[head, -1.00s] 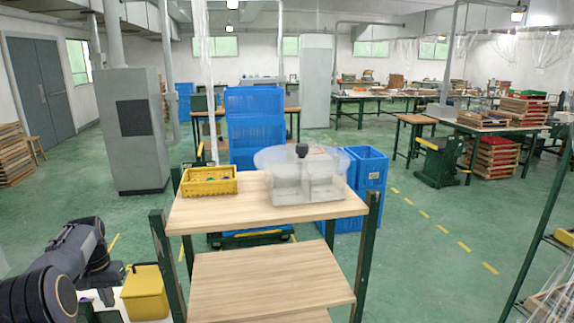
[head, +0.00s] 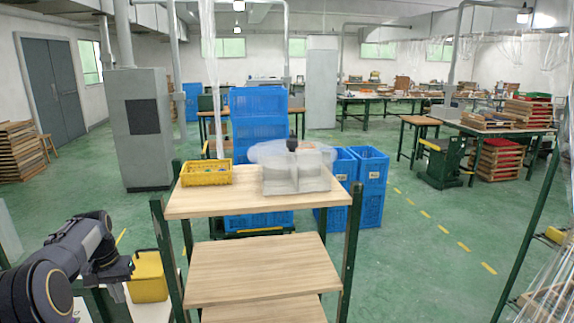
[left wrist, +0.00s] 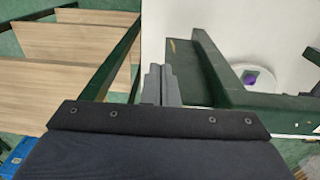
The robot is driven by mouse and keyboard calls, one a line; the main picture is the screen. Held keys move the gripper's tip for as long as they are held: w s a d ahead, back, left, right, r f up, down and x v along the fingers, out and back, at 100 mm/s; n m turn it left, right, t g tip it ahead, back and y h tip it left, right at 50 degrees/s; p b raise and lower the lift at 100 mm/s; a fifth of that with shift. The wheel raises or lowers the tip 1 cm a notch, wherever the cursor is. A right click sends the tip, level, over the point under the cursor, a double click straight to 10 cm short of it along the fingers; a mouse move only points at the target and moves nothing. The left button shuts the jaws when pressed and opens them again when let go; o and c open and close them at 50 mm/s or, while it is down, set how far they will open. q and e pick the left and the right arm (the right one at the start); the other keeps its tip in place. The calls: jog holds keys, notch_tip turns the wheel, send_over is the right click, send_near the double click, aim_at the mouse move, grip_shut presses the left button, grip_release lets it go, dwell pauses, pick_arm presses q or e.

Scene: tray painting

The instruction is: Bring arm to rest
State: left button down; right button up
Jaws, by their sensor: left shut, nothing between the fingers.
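My left arm (head: 75,255) comes in from the lower left of the head view, bent at a dark elbow, left of the wooden rack. My left gripper (left wrist: 160,85) shows in the left wrist view with its grey fingers together and nothing between them. It points at a dark green frame. In the head view the hand is low beside the yellow bin (head: 148,278), and its fingertips are hard to make out. My right arm and gripper are in neither view.
The wooden rack (head: 250,270) with green posts stands ahead. Its top holds a yellow basket (head: 206,173) and a clear box with a black-knobbed lid (head: 295,178). Blue crates (head: 258,130) stand behind. A purple thing (left wrist: 252,77) lies on a pale round surface. Green floor is open at right.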

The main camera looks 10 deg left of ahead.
pick_arm(q)
jog(key=s+d+r+t+h, duration=0.1)
jog(key=s+d+r+t, duration=0.1)
jog(key=s+d+r, duration=0.5)
jog(key=s+d+r+t+h, duration=0.1)
jog(key=s+d+r, duration=0.25)
jog(key=d, duration=0.45)
jog(key=s+d+f+m+t, duration=0.1)
jog(key=s+d+f, duration=0.1)
jog(key=s+d, duration=0.5)
jog(key=s+d+f+m+t+h, duration=0.1)
jog(key=s+d+f, duration=0.2)
jog(key=s+d, duration=0.5)
jog(key=s, duration=0.2)
jog(key=shift+s+d+h, duration=0.15)
jog(key=shift+s+h, duration=0.15)
jog(key=shift+s, duration=0.1)
